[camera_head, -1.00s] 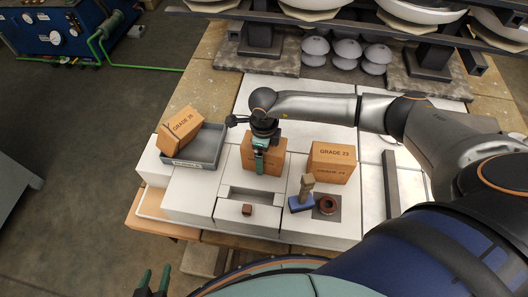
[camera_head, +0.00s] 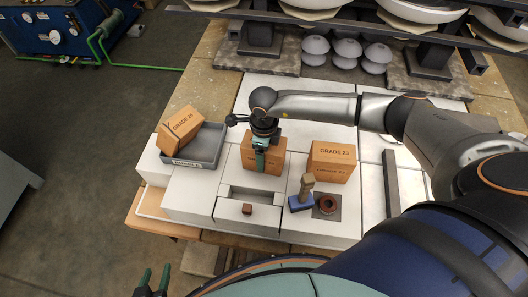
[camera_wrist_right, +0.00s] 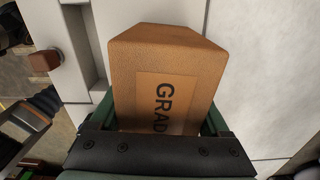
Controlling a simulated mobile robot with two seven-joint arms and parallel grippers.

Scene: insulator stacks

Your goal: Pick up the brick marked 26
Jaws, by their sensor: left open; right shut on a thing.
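My right gripper (camera_head: 260,158) is shut on the middle orange brick (camera_head: 248,160), which is upright on the white blocks. In the right wrist view this brick (camera_wrist_right: 170,65) sits between the green fingers. Its label reads "GRAD", and the gripper hides the rest, so its number cannot be read. Another orange brick (camera_head: 182,128) leans tilted in a grey tray (camera_head: 206,158) at the left; its small label looks like GRADE 26 or 28. A third brick (camera_head: 333,160), marked GRADE 23, stands upright to the right. My left gripper (camera_head: 155,280) is open and empty at the bottom edge.
A small brown block (camera_head: 247,209) sits on the drawer front before the middle brick. Grey insulators (camera_head: 346,52) stand behind, under a shelf. The white surface (camera_head: 195,192) beside the tray is clear.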

